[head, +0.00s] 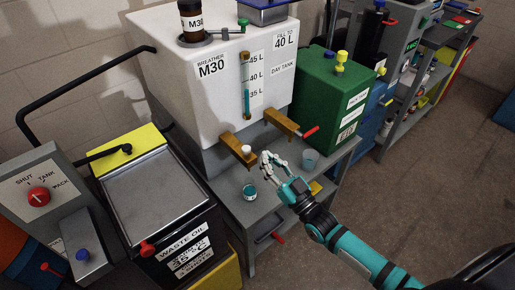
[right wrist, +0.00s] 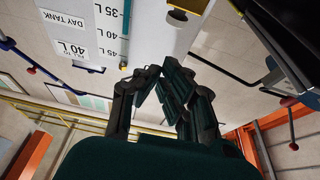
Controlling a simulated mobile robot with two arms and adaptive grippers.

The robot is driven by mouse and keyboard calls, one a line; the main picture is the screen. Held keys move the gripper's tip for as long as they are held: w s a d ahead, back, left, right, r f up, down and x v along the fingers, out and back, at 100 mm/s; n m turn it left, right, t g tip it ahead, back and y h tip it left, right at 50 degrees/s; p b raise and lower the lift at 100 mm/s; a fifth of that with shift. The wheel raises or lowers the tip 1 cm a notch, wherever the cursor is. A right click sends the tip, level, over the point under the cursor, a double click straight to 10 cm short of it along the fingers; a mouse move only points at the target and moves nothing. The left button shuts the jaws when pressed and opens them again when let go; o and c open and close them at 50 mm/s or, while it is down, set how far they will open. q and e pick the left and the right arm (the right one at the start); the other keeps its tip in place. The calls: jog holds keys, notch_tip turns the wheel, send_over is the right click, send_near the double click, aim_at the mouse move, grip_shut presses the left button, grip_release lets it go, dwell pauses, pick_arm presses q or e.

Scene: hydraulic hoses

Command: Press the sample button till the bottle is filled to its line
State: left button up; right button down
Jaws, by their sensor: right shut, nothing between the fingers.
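The white day tank (head: 155,45) carries two brass fittings low on its front. The left fitting (head: 236,150) has a small white button (head: 247,149) at its outer end. A small clear bottle with teal liquid (head: 250,191) stands on the grey shelf below that fitting. Its fill line is too small to make out. My right gripper (head: 266,159) is shut and empty, just right of the button and above the bottle. A gap seems to separate it from the button; contact cannot be told. In the right wrist view the fingers (right wrist: 158,72) come together with nothing between them. My left gripper is out of view.
The right brass fitting (head: 283,124) has a red lever (head: 310,132), with a clear cup (head: 310,160) below. A green box (head: 325,95) stands at the right. The waste oil bin (head: 150,195) and a panel with a red knob (head: 38,197) are at the left. Floor is clear at right.

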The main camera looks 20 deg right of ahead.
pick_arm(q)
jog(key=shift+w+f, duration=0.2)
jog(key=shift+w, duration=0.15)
pick_arm(e)
jog(key=v, duration=0.3)
jog(key=shift+r, duration=0.1)
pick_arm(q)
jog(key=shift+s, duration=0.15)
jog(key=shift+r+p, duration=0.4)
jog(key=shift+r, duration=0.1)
pick_arm(e)
jog(key=shift+a+r, duration=0.1)
jog(key=shift+r, duration=0.65)
